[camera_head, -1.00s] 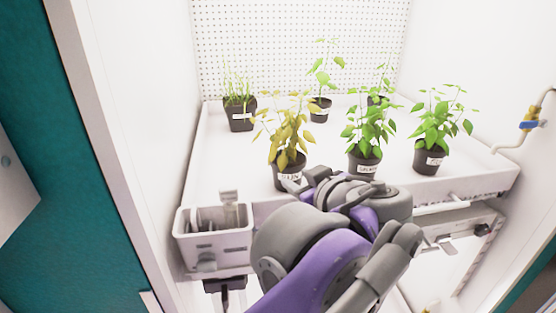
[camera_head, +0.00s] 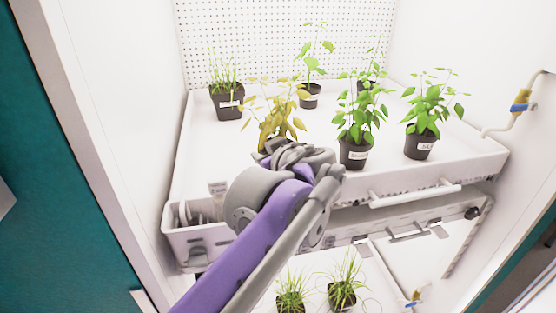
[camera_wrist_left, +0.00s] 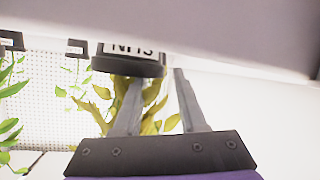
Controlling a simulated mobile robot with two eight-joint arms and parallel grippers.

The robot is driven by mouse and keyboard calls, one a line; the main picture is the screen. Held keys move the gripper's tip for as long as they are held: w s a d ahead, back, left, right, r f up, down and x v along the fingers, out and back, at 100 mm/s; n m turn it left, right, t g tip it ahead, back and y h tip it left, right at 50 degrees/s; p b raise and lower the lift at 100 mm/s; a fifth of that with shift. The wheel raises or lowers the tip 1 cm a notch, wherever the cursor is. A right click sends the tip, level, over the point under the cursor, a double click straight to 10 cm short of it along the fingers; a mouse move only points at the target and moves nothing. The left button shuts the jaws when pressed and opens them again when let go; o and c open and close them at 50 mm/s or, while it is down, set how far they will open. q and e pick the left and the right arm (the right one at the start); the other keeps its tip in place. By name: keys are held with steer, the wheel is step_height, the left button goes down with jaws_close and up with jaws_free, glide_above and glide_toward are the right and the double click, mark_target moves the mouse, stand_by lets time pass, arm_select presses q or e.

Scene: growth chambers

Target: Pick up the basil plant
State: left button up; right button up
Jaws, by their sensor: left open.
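Several potted plants in black labelled pots stand on the white shelf tray (camera_head: 190,150). I cannot tell by label which is the basil. My left gripper (camera_head: 290,150) is at the yellow-leaved plant (camera_head: 278,115) in the head view and hides most of its pot. In the left wrist view, which looks upside down, the left gripper (camera_wrist_left: 157,76) is open, with its two fingers apart. The yellow-leaved plant's pot (camera_wrist_left: 128,64) shows just beyond the fingertips, with a partly cut label. One finger overlaps the leaves; I cannot tell whether it touches. My right gripper is not in view.
Green plants (camera_head: 357,125) and (camera_head: 423,115) stand to the right, close by. A grassy plant (camera_head: 227,95) stands at back left. A white bin (camera_head: 190,235) hangs at the tray's front left. Chamber walls bound both sides. Grassy pots (camera_head: 342,290) sit on the lower shelf.

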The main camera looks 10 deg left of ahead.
arm_select(q)
steer(key=shift+w+a+f, duration=0.2)
steer(key=shift+w+f, duration=0.05)
steer(key=shift+w, duration=0.2)
steer(key=shift+c, duration=0.2)
steer(key=shift+s, duration=0.1)
jaws_close()
stand_by(0.9)
